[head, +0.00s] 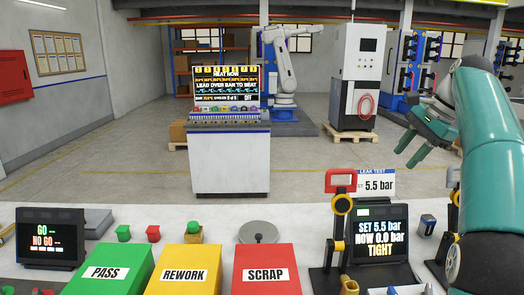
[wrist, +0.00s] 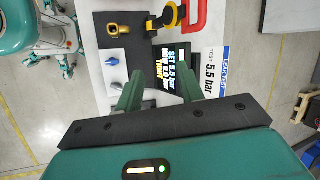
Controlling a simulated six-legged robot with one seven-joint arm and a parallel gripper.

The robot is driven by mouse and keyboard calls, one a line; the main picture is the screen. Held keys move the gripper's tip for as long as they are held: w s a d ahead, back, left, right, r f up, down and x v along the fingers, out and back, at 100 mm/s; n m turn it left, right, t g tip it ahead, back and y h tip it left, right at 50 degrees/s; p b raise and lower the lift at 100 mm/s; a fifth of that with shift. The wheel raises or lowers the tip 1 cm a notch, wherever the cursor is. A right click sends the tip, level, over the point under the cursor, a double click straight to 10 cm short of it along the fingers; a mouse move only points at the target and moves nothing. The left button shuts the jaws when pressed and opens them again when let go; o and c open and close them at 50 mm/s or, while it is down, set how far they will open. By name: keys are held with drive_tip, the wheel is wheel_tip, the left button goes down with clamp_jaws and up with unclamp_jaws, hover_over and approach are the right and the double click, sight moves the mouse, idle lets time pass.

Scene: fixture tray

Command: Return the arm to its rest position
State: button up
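My arm (head: 490,150) is green with black joints and stands raised at the right of the head view. My gripper (head: 405,158) hangs in the air above and behind the right end of the bench, pointing down to the left. In the wrist view my gripper (wrist: 162,76) has its two green fingers apart with nothing held between them. Below it in that view lie the leak test screen (wrist: 172,68) and a white sign reading 5.5 bar (wrist: 212,72).
The leak tester (head: 378,238) has a red-handled clamp (head: 341,182) standing upright. Green PASS (head: 107,270), yellow REWORK (head: 184,270) and red SCRAP (head: 265,272) bins line the bench's front. A GO/NO GO display (head: 50,238) stands left. A console (head: 230,150) stands beyond the bench.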

drive_tip(key=s+a+f+n+t+h, duration=0.1)
drive_tip(key=s+a+f+n, duration=0.15)
drive_tip(key=s+a, duration=0.35)
drive_tip(key=s+a+f+n+h, duration=0.1)
drive_tip(key=s+a+f+n, duration=0.1)
drive_tip(key=s+a+n, duration=0.35)
drive_tip(key=s+a+f+n+h, duration=0.1)
drive_tip(key=s+a+f+n, duration=0.2)
drive_tip(key=s+f, duration=0.6)
drive_tip(key=s+a+f+n+t+h, duration=0.1)
drive_tip(key=s+a+f+n, duration=0.3)
drive_tip(key=s+f, duration=0.4)
drive_tip(key=shift+s+a+f, duration=0.4)
drive_tip(key=shift+s+a, duration=0.05)
drive_tip(key=shift+a, duration=0.1)
